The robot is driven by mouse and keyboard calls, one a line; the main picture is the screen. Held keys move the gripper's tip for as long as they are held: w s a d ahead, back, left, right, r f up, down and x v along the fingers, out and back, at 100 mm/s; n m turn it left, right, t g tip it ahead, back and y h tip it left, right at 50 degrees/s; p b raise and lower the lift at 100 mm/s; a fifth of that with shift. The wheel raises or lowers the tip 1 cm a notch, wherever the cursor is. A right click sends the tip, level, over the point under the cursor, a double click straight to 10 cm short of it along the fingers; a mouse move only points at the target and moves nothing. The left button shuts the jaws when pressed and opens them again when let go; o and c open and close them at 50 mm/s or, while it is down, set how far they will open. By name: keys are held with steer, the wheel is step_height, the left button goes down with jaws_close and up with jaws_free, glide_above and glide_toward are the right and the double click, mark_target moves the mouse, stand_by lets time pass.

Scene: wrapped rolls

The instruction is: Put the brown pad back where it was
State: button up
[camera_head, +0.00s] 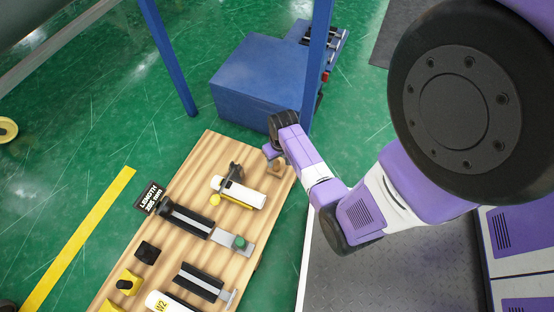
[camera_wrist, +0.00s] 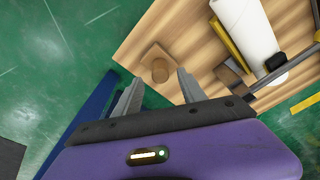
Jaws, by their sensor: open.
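Nothing is held. In the head view the gripper (camera_head: 270,153) is at the table's far right corner, and its fingers are hard to make out.
A white roll (camera_head: 238,193) with a yellow bar and a dark clamp lies left of the pad. Black-topped fixtures (camera_head: 187,219), a black block (camera_head: 147,250) and a yellow piece (camera_head: 127,283) stand nearer on the table (camera_head: 222,146). A blue box (camera_head: 262,85) and blue post stand beyond.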

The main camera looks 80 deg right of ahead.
step_height(320, 180, up, 7)
steer(key=p, duration=0.3)
steer(key=a+r+n+t+h, duration=0.1)
steer(key=a+r+n+t, duration=0.2)
steer(key=a, duration=0.6)
steer(key=a+r+n+t+h, duration=0.2)
steer(key=a+r+t, duration=0.15)
steer(key=a, duration=0.65)
steer(key=s+a+r+n+t+y, duration=0.2)
steer(key=a+r, duration=0.4)
steer(key=r, duration=0.8)
steer(key=s+a+r+n+t+y, duration=0.2)
steer(key=a+r+t, duration=0.3)
steer(key=r, duration=0.8)
steer(key=shift+s+a+r, duration=0.35)
steer(key=shift+s+a, duration=0.1)
steer(key=shift+a, duration=0.25)
steer(key=shift+t, duration=0.25)
